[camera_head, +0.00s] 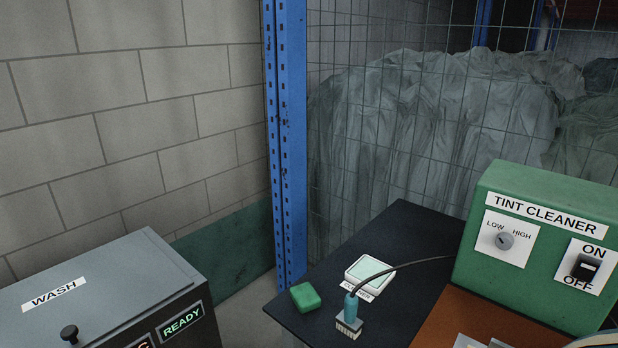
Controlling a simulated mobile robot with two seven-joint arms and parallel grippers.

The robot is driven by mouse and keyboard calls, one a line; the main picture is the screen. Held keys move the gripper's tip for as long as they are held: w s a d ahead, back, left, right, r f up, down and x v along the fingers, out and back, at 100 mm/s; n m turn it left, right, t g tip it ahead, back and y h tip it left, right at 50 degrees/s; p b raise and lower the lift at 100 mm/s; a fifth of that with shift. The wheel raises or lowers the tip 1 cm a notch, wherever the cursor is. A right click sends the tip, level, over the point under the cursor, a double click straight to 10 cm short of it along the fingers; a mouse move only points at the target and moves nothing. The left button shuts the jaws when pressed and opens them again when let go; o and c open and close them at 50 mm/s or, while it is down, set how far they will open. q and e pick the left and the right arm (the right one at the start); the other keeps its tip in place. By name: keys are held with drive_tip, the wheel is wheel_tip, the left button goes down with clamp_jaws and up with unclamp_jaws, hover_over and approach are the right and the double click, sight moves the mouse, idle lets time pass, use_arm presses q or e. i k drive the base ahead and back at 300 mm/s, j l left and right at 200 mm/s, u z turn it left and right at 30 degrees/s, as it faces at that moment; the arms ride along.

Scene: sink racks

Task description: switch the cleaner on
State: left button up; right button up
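The tint cleaner (525,245) is a green box at the right, labelled TINT CLEANER. On its front is a black rocker switch (584,269) on a white plate, with ON above it and OFF below. I cannot tell surely which way the rocker is tipped. To its left is a round grey knob (504,241) marked LOW and HIGH, its pointer hard to read. Neither of my grippers can be made out in the head view.
A dark table (405,235) holds a green block (305,297), a white pad (370,274) and a blue-handled tool (350,312) with a black cable. Grey pieces at the bottom right edge are cut off. A grey WASH box (110,285) with a lit READY sign stands left.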

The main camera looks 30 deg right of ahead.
sight(585, 269)
drive_tip(key=z, duration=2.35)
